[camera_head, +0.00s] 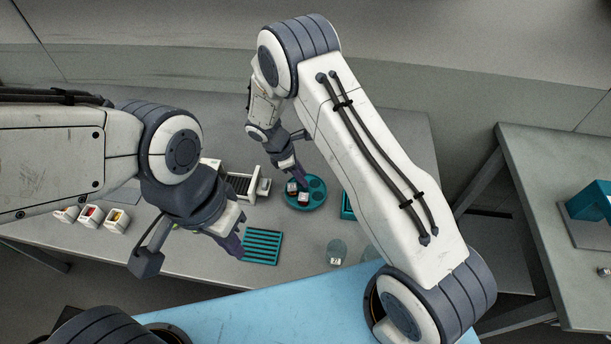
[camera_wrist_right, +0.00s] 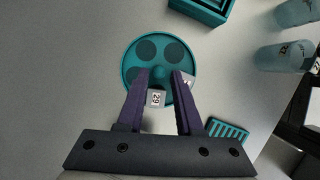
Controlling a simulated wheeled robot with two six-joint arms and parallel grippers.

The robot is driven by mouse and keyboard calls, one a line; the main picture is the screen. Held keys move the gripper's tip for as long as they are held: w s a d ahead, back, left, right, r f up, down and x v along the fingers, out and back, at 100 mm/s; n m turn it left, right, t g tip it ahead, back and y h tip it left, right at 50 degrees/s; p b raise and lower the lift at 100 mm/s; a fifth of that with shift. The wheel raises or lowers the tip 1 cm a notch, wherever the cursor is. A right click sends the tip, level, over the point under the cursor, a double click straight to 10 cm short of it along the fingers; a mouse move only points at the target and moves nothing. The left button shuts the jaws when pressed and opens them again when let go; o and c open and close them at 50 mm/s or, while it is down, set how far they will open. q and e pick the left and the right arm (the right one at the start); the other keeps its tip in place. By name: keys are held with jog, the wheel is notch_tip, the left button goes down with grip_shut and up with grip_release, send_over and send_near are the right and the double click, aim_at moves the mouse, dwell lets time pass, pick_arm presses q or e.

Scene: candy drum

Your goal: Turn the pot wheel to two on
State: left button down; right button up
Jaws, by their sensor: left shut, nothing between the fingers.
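The pot wheel (camera_head: 319,203) is a round teal disc with dark round recesses, on the grey table. In the right wrist view, the wheel (camera_wrist_right: 133,58) shows its empty recesses on the far side. A pot labelled 29 (camera_wrist_right: 155,98) shows between my fingers, and a second pot (camera_wrist_right: 187,80) is partly hidden behind the right finger. My right gripper (camera_wrist_right: 161,76) is over the wheel with its fingers apart; the head view shows it there too (camera_head: 303,184). Whether the fingers touch anything is unclear. My left gripper (camera_head: 236,250) is shut and empty, beside a teal slotted rack (camera_head: 262,247).
Small white bins (camera_head: 90,216) with coloured contents stand at the left. A machine with dark slats (camera_head: 238,186) is left of the wheel. My right arm covers much of the table's right.

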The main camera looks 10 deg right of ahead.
jog(key=shift+x, duration=1.3)
grip_shut()
jog(key=shift+d, duration=0.15)
